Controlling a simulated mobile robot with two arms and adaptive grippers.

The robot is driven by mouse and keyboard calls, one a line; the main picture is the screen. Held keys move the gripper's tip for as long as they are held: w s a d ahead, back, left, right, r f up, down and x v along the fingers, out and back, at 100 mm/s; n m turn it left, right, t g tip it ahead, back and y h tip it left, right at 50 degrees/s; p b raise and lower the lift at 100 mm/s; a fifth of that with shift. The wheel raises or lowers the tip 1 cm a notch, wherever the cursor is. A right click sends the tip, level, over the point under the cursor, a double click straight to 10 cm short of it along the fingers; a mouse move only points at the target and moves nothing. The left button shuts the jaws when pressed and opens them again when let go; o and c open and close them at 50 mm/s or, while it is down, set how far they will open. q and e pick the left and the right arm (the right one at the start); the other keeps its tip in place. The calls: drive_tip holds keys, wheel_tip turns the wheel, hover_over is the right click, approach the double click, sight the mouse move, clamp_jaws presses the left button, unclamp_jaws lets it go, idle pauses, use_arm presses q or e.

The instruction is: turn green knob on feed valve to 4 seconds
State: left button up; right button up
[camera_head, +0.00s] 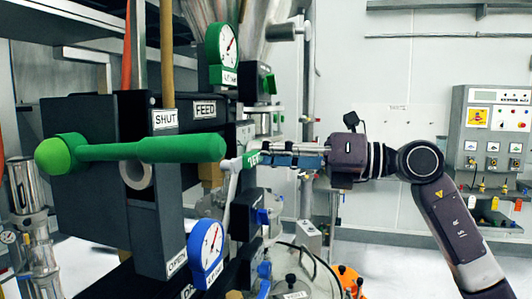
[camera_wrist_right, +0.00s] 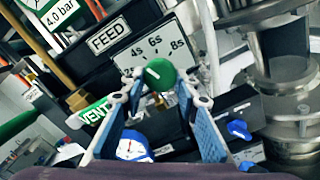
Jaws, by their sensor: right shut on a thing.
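The green knob (camera_wrist_right: 157,74) shows in the right wrist view, below a white dial plate (camera_wrist_right: 158,45) marked 4s, 6s and 8s. A short white mark on the knob's face points up and left, roughly toward the 4s side. My right gripper (camera_wrist_right: 160,90) has its two fingers on either side of the knob and is shut on it. In the head view my right gripper (camera_head: 250,160) reaches in from the right to the valve panel, and I cannot make out the knob there. A FEED label (camera_wrist_right: 109,36) sits left of the dial. My left gripper is not in view.
A long green-handled lever (camera_head: 150,150) crosses in front of the dark valve housing. A green-rimmed gauge (camera_head: 222,52) is above my right gripper and a blue-rimmed gauge (camera_head: 206,250) below. A steel column (camera_wrist_right: 285,75) stands right of the knob in the wrist view.

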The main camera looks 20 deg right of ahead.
idle(0.5)
drive_tip(key=o, duration=1.1)
drive_tip(key=shift+o, duration=0.2)
drive_tip(key=v, duration=1.2)
